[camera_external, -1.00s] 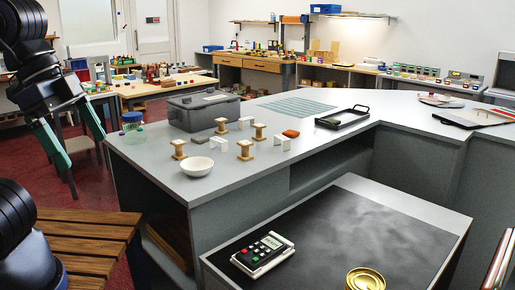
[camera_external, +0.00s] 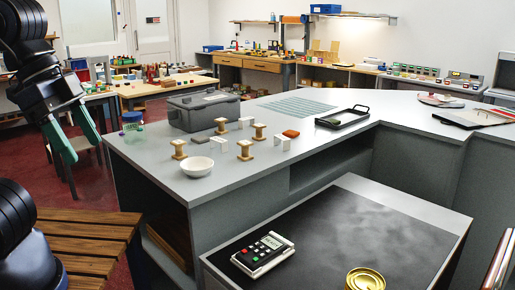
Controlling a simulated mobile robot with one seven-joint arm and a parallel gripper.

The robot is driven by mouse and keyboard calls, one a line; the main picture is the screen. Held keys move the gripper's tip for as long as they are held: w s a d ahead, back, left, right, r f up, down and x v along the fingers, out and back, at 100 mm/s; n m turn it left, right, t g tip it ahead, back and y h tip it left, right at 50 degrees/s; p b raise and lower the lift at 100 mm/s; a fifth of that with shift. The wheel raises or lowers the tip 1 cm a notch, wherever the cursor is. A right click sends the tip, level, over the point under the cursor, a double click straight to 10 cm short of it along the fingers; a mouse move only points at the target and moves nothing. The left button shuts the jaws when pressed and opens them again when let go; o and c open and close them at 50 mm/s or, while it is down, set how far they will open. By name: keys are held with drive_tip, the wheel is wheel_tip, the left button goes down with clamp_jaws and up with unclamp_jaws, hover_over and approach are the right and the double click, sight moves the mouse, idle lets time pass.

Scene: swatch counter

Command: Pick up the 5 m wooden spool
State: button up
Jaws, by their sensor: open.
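Several wooden spools stand upright on the grey counter (camera_external: 225,200): one at the left (camera_external: 178,149), one at the front (camera_external: 245,150) and one further back (camera_external: 259,131). Their length markings are too small to read, so I cannot tell which is the 5 m one. White cards (camera_external: 221,144) stand close beside spools. My gripper (camera_external: 85,157), with green fingers, is open and empty. It hangs at the left in the picture, off the counter's left end and apart from the spools.
A white bowl (camera_external: 197,167) sits in front of the spools, a clear jar (camera_external: 133,135) at the counter's left corner. A grey lidded bin (camera_external: 203,110) stands behind. A dark block (camera_external: 200,138), an orange block (camera_external: 291,133) and a black tray (camera_external: 343,118) lie nearby.

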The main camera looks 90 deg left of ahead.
drive_tip(key=shift+w, duration=0.1)
drive_tip(key=w+a+n+g, duration=0.1)
drive_tip(key=w+a+n, duration=0.2)
drive_tip(key=w+a, duration=0.6)
drive_tip(key=n+g, duration=0.4)
drive_tip(key=n, duration=0.3)
hover_over(176, 142)
wheel_tip(176, 142, down, 13)
drive_tip(key=shift+w+d+r, duration=0.15)
drive_tip(key=shift+s+a+f, duration=0.2)
drive_tip(key=shift+a, duration=0.05)
drive_tip(key=shift+w+d+f, duration=0.1)
drive_tip(key=shift+w+f, duration=0.05)
drive_tip(key=shift+f, duration=5.2)
drive_tip(key=c, duration=1)
